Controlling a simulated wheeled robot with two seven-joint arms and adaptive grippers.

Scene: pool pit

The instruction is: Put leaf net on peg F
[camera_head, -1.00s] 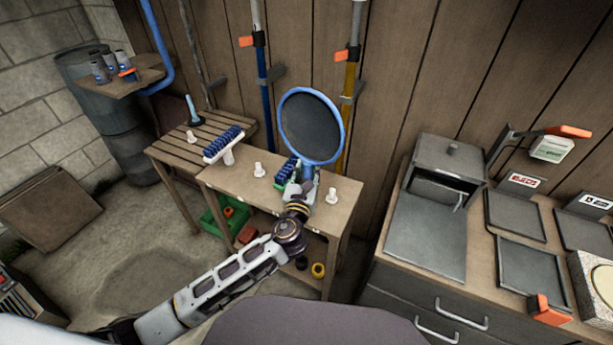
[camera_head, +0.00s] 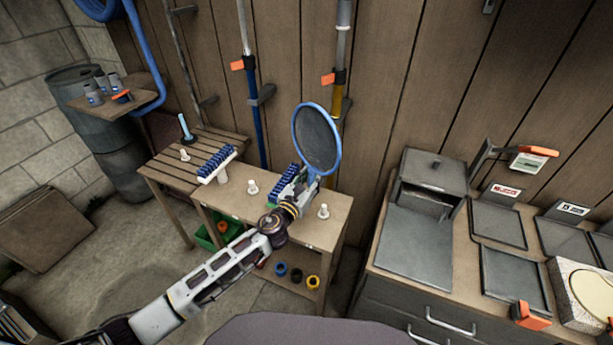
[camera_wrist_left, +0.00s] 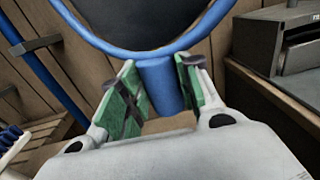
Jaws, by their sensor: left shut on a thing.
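The leaf net (camera_head: 317,138) has a blue round rim, dark mesh and a short blue socket. My left gripper (camera_head: 301,182) is shut on that socket and holds the net up above the bench, hoop upward and a little tilted. In the left wrist view the green finger pads lie either side of the blue socket (camera_wrist_left: 160,85). White pegs stand on the wooden bench: a right one (camera_head: 323,211), a middle one (camera_head: 252,187) and a left one (camera_head: 185,155). I cannot read any peg letters. My right gripper is out of view.
A blue-bristled brush (camera_head: 216,163) sits on the bench (camera_head: 238,203). Another blue brush (camera_head: 283,186) is partly hidden by my gripper. Poles (camera_head: 341,60) hang on the wall behind. A counter (camera_head: 455,290) with trays and a grey box stands to the right.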

